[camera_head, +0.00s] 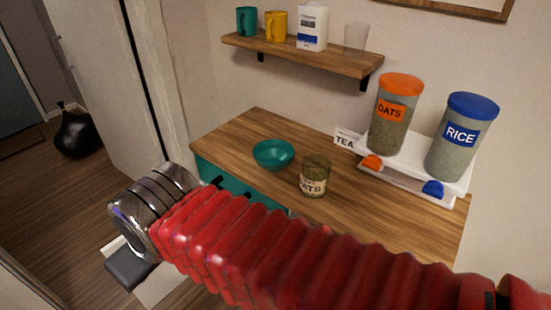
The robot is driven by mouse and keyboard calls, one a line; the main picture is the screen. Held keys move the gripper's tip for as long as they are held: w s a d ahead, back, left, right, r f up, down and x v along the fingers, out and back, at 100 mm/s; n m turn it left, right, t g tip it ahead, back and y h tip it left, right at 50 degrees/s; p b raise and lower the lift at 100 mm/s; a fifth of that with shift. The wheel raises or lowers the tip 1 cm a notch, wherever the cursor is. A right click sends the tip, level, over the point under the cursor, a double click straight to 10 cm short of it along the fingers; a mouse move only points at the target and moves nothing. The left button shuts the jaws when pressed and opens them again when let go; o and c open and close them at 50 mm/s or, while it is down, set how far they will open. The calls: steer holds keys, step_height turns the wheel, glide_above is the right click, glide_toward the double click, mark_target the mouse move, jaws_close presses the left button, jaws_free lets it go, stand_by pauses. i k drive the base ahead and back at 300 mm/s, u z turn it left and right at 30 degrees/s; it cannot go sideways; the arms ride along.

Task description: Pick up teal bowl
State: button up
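The teal bowl (273,153) sits upright on the wooden cabinet top (222,140), left of a small jar. It looks empty. My red, ribbed arm crosses the lower part of the view and ends in a metal wrist at the left. My gripper (128,268) shows only in part as a dark piece below the wrist, in front of the cabinet and left of the bowl, apart from it. Its fingertips cannot be made out, so its opening is unclear.
A small labelled jar (314,177) stands close right of the bowl. Canisters marked OATS (391,118) and RICE (460,137) stand on a white rack (410,152) farther right. A wall shelf (300,54) with mugs hangs above. The top left of the bowl is clear.

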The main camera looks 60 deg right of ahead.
mark_target(272, 154)
steer(key=u, duration=0.05)
steer(key=i, duration=1)
steer(key=z, duration=0.05)
